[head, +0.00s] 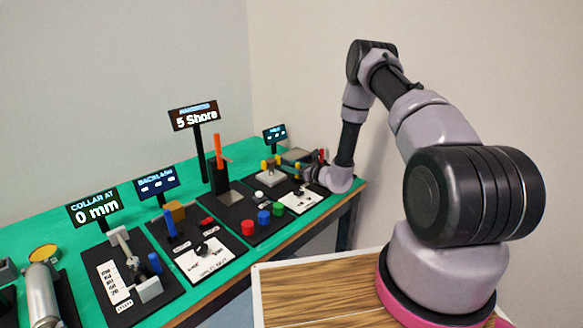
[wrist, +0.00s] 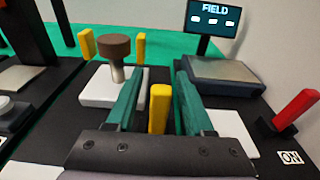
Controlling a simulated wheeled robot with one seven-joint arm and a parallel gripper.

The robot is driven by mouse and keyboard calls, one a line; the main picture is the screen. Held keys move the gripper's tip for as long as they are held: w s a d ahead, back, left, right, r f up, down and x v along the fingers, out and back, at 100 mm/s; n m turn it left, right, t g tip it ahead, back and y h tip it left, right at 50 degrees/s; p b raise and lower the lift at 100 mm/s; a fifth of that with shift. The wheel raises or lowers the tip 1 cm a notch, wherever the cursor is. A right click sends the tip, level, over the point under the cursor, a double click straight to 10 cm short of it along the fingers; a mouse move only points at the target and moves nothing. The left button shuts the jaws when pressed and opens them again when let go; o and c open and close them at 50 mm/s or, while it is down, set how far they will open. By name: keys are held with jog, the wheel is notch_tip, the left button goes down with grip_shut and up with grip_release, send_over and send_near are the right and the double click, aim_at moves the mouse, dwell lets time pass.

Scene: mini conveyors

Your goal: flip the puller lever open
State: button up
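I cannot tell for sure which handle is the puller lever; the small labels are unreadable. The "COLLAR AT 0 mm" panel (head: 122,291) at the left carries a grey frame and a short blue handle (head: 155,263). My gripper (head: 310,175) is far from it, over the rightmost station. In the wrist view the two green fingers of my gripper (wrist: 157,73) are apart. A yellow post (wrist: 159,108) shows between them; contact is not visible. A red lever (wrist: 296,108) stands tilted beside an "ON" label at the right of the wrist view.
A brown knob (wrist: 115,48) and more yellow posts (wrist: 87,44) stand just ahead of my fingers. The "FIELD" display (wrist: 212,18) rises behind a grey block (wrist: 222,72). A tall orange handle (head: 219,150) and a blue handle (head: 169,223) stand on middle stations.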

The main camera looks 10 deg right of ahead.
jog(key=v, duration=1)
jog(key=shift+s+d, duration=0.25)
jog(key=shift+s, duration=0.1)
